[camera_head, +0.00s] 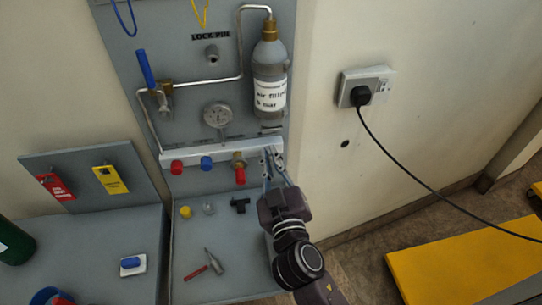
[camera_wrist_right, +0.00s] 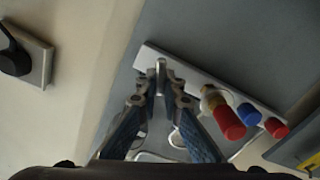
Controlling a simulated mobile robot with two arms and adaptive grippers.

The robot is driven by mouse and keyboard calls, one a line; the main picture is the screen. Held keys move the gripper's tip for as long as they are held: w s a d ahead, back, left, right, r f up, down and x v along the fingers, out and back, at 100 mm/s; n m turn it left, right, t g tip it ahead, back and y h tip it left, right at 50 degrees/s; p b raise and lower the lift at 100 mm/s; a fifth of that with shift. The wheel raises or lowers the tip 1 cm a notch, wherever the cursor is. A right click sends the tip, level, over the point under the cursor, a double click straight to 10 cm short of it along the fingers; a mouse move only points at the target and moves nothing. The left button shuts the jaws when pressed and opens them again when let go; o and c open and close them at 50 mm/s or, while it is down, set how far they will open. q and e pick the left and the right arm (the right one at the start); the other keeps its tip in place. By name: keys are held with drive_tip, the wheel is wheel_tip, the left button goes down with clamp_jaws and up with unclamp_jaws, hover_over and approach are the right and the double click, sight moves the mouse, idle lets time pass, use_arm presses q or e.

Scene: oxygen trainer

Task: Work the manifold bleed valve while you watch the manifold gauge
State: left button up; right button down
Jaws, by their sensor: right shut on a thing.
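The manifold (camera_head: 215,153) is a pale metal bar across the grey panel, with red and blue caps on its front. The manifold gauge (camera_head: 218,115) is a round pale dial above it; its reading is too small to make out. My right gripper (camera_head: 272,157) is at the manifold's right end, its fingertips closed around a small metal piece, the bleed valve (camera_wrist_right: 161,66). The fingers hide most of the valve in the head view. The manifold (camera_wrist_right: 205,82) also shows in the right wrist view. My left gripper is not in view.
A labelled bottle (camera_head: 270,80) hangs above the right end of the manifold. A blue-handled lever (camera_head: 146,68) is at upper left. Small fittings and a tool (camera_head: 215,262) lie on the grey shelf below. A black plug (camera_head: 361,95) sits in the wall socket at right.

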drive_tip(key=c, duration=2.1)
unclamp_jaws()
drive_tip(key=s, duration=0.4)
drive_tip(key=s+d, duration=0.1)
drive_tip(key=s, duration=0.3)
drive_tip(key=s+d, duration=0.1)
drive_tip(key=s, duration=0.2)
drive_tip(key=shift+s+d, duration=0.2)
drive_tip(key=shift+s, duration=0.2)
